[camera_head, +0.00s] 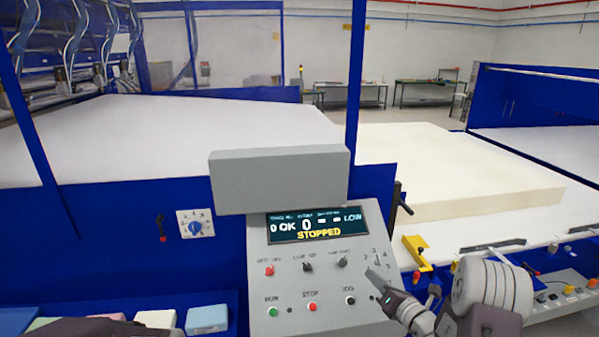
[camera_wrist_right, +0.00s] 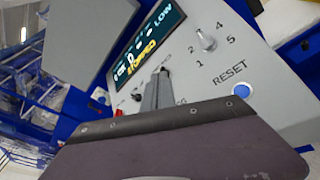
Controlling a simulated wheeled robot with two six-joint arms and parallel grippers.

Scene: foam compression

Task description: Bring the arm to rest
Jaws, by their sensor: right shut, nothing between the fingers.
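My right gripper (camera_head: 376,277) is shut and empty, in front of the right side of the grey control panel (camera_head: 259,300). Its fingertips cover part of the panel near the numbered selector knob; I cannot tell if they touch it. In the right wrist view the shut fingers (camera_wrist_right: 156,88) point at the panel, with the selector knob (camera_wrist_right: 206,40) and the blue reset button (camera_wrist_right: 243,90) to their right. The display (camera_head: 316,227) reads STOPPED. A dark piece of my left arm shows at the bottom left of the head view; its gripper is out of view.
A large cream foam block (camera_head: 470,180) lies on the white table right of the panel. A yellow bracket (camera_head: 417,252) stands close beside my right gripper. Coloured foam blocks (camera_head: 206,319) sit at the lower left. The blue machine frame (camera_head: 354,75) rises behind the panel.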

